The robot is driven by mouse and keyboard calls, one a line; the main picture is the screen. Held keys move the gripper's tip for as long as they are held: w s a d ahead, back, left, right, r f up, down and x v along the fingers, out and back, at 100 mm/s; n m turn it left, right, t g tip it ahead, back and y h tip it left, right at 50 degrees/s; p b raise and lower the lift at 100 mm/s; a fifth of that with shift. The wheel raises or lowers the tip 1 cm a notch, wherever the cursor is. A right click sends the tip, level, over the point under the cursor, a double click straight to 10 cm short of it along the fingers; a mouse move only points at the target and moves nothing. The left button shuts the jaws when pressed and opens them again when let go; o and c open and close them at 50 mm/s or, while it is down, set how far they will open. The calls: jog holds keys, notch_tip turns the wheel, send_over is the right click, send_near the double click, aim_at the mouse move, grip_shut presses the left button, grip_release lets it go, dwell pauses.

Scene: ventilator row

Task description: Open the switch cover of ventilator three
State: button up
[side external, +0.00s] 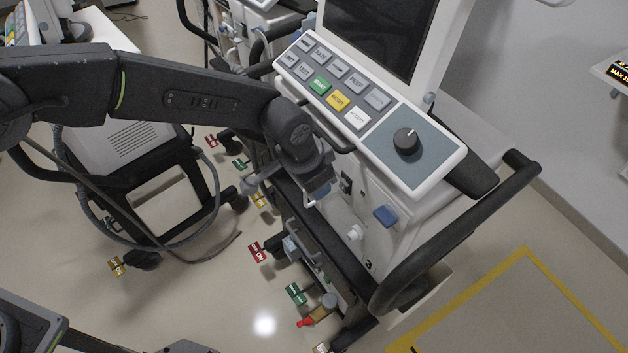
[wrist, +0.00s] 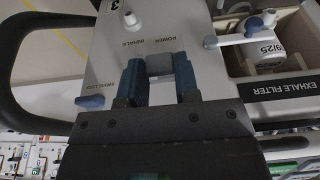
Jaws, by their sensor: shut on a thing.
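Ventilator three (side external: 400,200) fills the right of the side view, with its keypad and dial on top. In the wrist view its panel (wrist: 110,50) carries a "3" and the upside-down words "POWER" and "INHALE". A small grey block, seemingly the switch cover (wrist: 160,65), sits beside these words. My gripper (wrist: 160,75) has its two blue fingers on either side of it, shut on it. In the side view my gripper (side external: 322,190) is at the panel below the keypad, and the cover is hidden there. I cannot tell how far the cover is tilted.
A blue knob (side external: 385,215) and a white port (side external: 355,232) stick out of the panel near my gripper. A dark handrail (side external: 460,235) curves around the right. In the wrist view a white fitting (wrist: 232,40) and the exhale filter bay (wrist: 270,90) lie to the right.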

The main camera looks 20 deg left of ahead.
jog(key=o, duration=0.9)
jog(key=v, duration=1.4)
jog(key=shift+f, duration=0.1)
